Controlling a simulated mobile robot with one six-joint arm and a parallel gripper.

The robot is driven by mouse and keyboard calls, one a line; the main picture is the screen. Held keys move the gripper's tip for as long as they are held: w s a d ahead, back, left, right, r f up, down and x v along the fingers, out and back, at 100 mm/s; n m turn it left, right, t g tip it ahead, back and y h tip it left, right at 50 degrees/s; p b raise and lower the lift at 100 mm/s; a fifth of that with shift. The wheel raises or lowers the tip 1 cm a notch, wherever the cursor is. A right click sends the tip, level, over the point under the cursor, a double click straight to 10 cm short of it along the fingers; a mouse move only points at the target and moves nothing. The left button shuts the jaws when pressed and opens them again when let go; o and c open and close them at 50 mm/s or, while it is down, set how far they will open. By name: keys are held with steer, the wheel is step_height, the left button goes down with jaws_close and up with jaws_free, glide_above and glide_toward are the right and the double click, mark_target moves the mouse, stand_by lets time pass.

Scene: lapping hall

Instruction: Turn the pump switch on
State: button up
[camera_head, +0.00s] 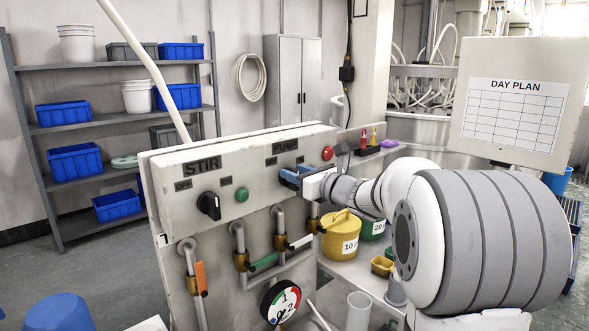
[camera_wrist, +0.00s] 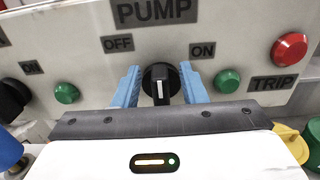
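The pump switch (camera_wrist: 160,84) is a black round knob with a white line on its grip, under the PUMP label (camera_wrist: 155,11) in the wrist view. The line stands about upright, between the OFF plate (camera_wrist: 117,44) on the left and the ON plate (camera_wrist: 203,50) on the right. My gripper (camera_wrist: 160,88) is open, with one blue finger on each side of the knob. I cannot tell whether either finger touches it. In the head view my gripper (camera_head: 291,177) is at the panel (camera_head: 260,172) and hides the knob.
A red TRIP button (camera_wrist: 289,49) and a green button (camera_wrist: 227,81) sit to the right. The STIR knob (camera_head: 208,206) and its green button (camera_head: 242,195) are left on the panel. Valve pipes, a gauge (camera_head: 281,301) and a yellow bucket (camera_head: 341,235) are below.

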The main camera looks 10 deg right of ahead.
steer(key=shift+w+a, duration=0.25)
steer(key=shift+w, duration=0.2)
steer(key=shift+c, duration=0.2)
jaws_close()
